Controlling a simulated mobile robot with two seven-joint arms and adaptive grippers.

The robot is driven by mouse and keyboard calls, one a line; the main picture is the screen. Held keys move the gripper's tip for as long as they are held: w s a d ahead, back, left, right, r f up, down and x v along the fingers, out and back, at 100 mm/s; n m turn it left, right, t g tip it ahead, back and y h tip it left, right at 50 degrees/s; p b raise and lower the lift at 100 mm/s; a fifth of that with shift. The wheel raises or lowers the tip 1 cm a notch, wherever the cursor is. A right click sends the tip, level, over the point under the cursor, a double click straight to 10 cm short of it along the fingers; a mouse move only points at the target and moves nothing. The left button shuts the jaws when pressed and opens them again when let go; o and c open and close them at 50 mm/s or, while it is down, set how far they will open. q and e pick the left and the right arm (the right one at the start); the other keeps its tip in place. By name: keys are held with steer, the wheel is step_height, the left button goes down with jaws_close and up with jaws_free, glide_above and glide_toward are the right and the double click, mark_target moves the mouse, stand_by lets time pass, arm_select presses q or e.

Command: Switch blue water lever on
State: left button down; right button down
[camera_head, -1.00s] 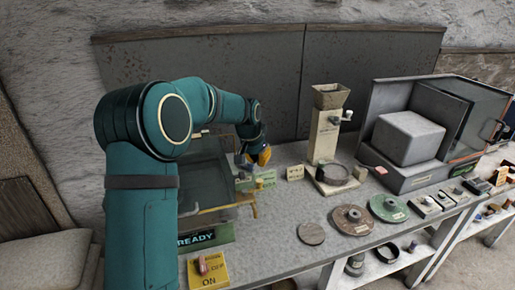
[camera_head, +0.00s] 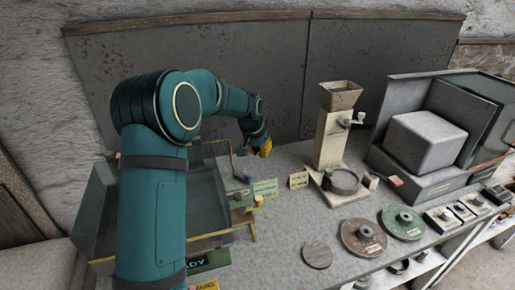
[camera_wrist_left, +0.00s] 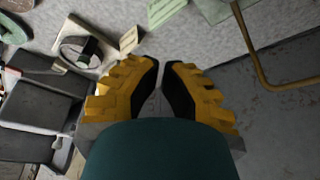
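A small blue lever (camera_head: 244,177) shows in the head view beside the sink, left of a green label card (camera_head: 265,188). My left gripper (camera_head: 264,149), with yellow fingers, is above and to the right of the lever, apart from it in the picture. In the left wrist view the fingertips (camera_wrist_left: 161,64) are almost together with a thin gap and hold nothing. The green card (camera_wrist_left: 165,10) is at the top there; I cannot make out the blue lever in that view. My right gripper is not in view.
A brass-coloured pipe (camera_wrist_left: 262,70) curves right of the fingers in the wrist view. A beige card (camera_head: 299,180) and a grinder-like machine (camera_head: 331,140) stand right of the gripper. The glassy sink (camera_head: 205,205) is partly behind my left arm. A dark panel is behind.

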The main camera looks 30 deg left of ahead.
arm_select(q)
step_height(320, 180, down, 6)
steer(key=s, duration=0.1)
steer(key=shift+s, duration=0.35)
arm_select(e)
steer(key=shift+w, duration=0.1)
arm_select(q)
steer(key=shift+a+f, duration=0.1)
steer(key=shift+s, duration=0.15)
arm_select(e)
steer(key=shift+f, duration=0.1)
arm_select(q)
steer(key=shift+s, duration=0.15)
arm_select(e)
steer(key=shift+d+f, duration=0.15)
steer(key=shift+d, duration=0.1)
